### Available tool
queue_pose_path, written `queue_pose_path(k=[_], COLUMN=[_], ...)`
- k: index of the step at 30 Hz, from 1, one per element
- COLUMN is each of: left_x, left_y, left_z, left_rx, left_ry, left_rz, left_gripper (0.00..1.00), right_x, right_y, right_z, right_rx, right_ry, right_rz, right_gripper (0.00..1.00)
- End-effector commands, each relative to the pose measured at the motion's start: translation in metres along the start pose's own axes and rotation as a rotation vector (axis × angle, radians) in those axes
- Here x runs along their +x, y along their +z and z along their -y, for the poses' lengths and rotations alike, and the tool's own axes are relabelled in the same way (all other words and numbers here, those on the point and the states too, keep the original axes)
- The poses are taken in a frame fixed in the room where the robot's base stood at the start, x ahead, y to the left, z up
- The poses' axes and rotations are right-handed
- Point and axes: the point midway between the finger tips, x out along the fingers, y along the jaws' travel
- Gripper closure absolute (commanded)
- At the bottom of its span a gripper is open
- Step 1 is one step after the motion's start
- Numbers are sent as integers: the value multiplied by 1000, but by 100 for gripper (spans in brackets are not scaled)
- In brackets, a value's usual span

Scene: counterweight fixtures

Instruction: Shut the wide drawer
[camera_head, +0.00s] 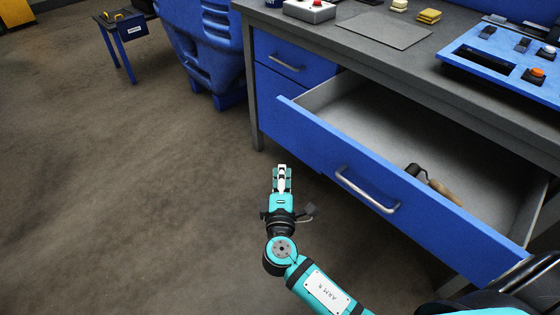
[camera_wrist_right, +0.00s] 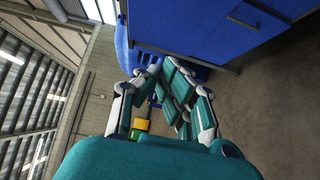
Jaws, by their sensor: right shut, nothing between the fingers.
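The wide drawer (camera_head: 400,190) is pulled far out of the grey-topped workbench. It has a blue front, a silver bar handle (camera_head: 366,190) and a light grey inside. A tool with a wooden handle (camera_head: 434,184) lies in it. My right gripper (camera_head: 282,170) is shut and empty, in front of the drawer and left of its handle, apart from it. In the right wrist view its teal fingers (camera_wrist_right: 165,90) show, with blue cabinet fronts (camera_wrist_right: 215,35) beyond. My left gripper is not in view.
Above the drawer, the bench top (camera_head: 350,50) carries a grey mat (camera_head: 384,30), yellow blocks (camera_head: 429,16) and a blue control panel (camera_head: 505,60). Smaller shut drawers (camera_head: 285,62) are at left. A blue bin (camera_head: 205,45) stands further back. The floor at left is clear.

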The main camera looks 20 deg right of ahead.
Motion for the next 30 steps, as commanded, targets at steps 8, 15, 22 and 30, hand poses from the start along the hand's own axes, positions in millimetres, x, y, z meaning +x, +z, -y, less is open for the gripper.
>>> queue_pose_path(k=[8,15,22,30], left_x=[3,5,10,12], left_y=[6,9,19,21], left_z=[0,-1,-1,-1], left_rx=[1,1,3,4], left_ry=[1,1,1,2], left_rz=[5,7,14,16], left_gripper=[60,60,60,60], right_x=[57,99,115,118], right_y=[1,12,28,30], right_z=[-2,-1,0,0], right_rx=[1,-2,2,3], right_ry=[2,-1,-2,-3], right_rz=[3,5,4,3], right_gripper=[100,100,100,100])
